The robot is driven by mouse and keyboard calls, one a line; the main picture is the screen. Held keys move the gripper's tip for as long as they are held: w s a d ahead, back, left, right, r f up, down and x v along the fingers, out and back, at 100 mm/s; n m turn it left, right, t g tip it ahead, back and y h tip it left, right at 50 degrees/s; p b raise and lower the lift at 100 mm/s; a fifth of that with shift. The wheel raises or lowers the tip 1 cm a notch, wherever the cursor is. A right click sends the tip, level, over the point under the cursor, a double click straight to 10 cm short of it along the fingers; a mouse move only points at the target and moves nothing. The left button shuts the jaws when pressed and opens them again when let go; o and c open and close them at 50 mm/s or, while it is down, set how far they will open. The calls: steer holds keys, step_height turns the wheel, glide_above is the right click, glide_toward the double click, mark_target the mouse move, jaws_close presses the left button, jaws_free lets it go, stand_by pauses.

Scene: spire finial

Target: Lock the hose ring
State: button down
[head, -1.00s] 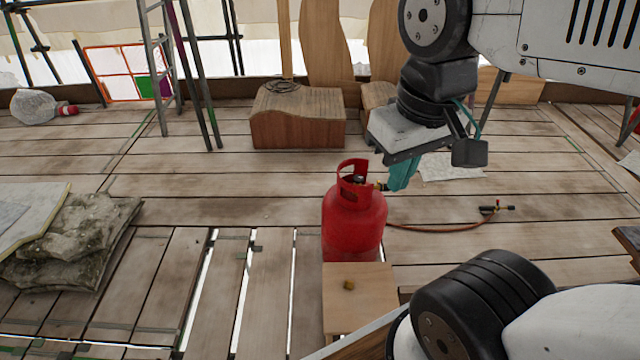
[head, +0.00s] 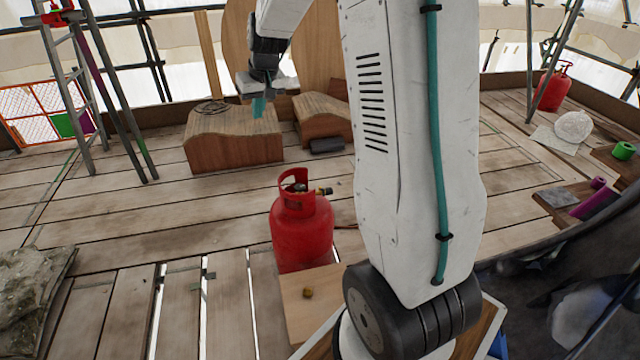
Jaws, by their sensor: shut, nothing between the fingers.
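The red gas cylinder (head: 302,235) stands upright on the plank deck, left of my arm. Its valve fitting (head: 325,191) sticks out to the right from the collar, with dark and brass-coloured parts. Whether a ring there is locked is too small to tell. A short piece of hose (head: 346,227) shows right of the cylinder; my arm hides the rest. My gripper (head: 259,107) has teal fingers, shut and empty. It appears in front of the carved wooden block, above and beyond the cylinder in the picture, well apart from the valve.
A small brass piece (head: 307,292) sits on a wooden stool top (head: 296,315) before the cylinder. Wooden blocks (head: 235,150) stand behind, one with a dark coil (head: 212,107). A ladder (head: 75,80) is left; another red cylinder (head: 551,90) is far right. Planks left of the cylinder are mostly clear.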

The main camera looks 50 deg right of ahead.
steer(key=w+d+f+m, duration=0.1)
steer(key=w+d+f, duration=0.5)
steer(key=d+f, duration=0.25)
steer(key=m+h, duration=0.3)
glide_above(320, 187)
steer(key=shift+t, duration=0.4)
step_height(320, 187, down, 37)
steer(key=shift+d, duration=0.1)
steer(key=f, duration=0.3)
steer(key=shift+s+f, duration=0.2)
steer(key=shift+s+a+f, duration=0.1)
steer(key=shift+a+f, duration=0.1)
steer(key=shift+f, duration=0.3)
